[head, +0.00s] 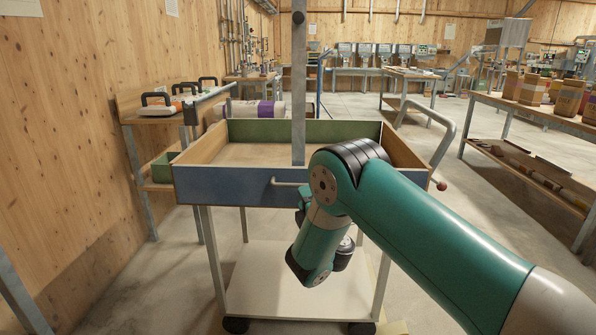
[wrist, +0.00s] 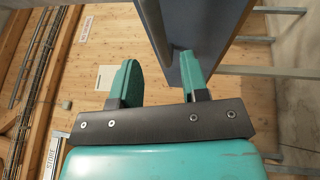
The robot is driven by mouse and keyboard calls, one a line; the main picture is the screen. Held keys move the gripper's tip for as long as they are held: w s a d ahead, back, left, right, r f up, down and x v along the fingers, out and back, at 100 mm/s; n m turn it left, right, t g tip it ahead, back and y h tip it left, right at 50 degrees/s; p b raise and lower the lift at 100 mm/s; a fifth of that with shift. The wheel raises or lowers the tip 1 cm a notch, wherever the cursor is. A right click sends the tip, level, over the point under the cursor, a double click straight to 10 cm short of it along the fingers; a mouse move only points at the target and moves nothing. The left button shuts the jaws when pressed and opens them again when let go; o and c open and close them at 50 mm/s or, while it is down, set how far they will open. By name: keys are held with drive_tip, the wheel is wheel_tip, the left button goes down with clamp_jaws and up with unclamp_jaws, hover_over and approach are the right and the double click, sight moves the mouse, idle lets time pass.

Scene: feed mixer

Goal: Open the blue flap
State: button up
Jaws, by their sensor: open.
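The blue flap (head: 235,187) is the front panel of a wooden tray on a wheeled cart, and it stands upright. A pale bar handle (head: 288,183) sticks out from it, partly hidden behind my teal arm. In the wrist view my gripper (wrist: 160,62) is open, with two teal fingers apart. A blue-grey panel (wrist: 205,25), seemingly the flap, lies beyond the fingertips and behind the right finger. I cannot tell whether they touch.
The tray has a green back wall (head: 270,131) and a lower white shelf (head: 260,285). A grey upright post (head: 299,80) rises at the tray. A curved grey handle (head: 445,140) stands at its right.

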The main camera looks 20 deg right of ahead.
drive_tip(key=shift+p+x, duration=3.15)
drive_tip(key=shift+p, duration=1.75)
drive_tip(key=shift+c, duration=0.2)
clamp_jaws()
